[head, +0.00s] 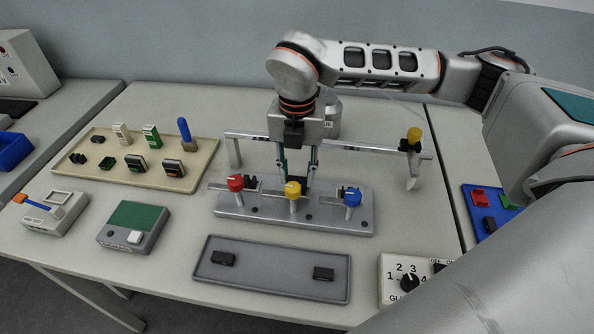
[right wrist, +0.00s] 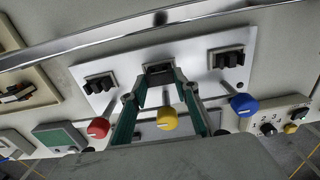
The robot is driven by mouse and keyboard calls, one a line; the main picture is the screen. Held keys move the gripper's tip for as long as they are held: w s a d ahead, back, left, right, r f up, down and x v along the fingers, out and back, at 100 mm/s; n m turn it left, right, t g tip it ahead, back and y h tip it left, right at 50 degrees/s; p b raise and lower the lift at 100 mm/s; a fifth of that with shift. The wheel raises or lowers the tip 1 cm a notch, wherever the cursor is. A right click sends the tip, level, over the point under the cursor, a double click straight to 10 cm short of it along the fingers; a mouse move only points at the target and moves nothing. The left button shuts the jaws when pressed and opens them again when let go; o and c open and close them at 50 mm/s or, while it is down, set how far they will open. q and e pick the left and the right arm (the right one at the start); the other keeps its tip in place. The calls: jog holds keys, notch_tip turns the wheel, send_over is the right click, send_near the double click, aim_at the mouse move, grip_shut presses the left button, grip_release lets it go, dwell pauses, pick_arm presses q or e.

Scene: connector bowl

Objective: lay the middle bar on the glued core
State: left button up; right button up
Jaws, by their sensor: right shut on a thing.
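My right gripper (head: 297,176) points down over the middle of the grey fixture plate (head: 332,217), behind the yellow knob (head: 292,190). In the right wrist view its green-padded fingers (right wrist: 161,80) are shut on a dark bar (right wrist: 159,69) at the plate's middle station. The fingers and the yellow knob partly hide this spot. I cannot tell a core apart from the bar, nor whether the bar touches one. Dark pieces sit at the left station (right wrist: 98,83) and right station (right wrist: 230,59). My left gripper is not in view.
A red knob (head: 235,184) and a blue knob (head: 351,197) flank the yellow one. A raised metal rail (head: 360,149) runs behind. In front lies a grey tray (head: 270,282) with two black pieces. A beige parts tray (head: 75,168) is left; a dial box (head: 393,270) is front right.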

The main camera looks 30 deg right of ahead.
jog(key=o, duration=1.2)
notch_tip(320, 180, up, 12)
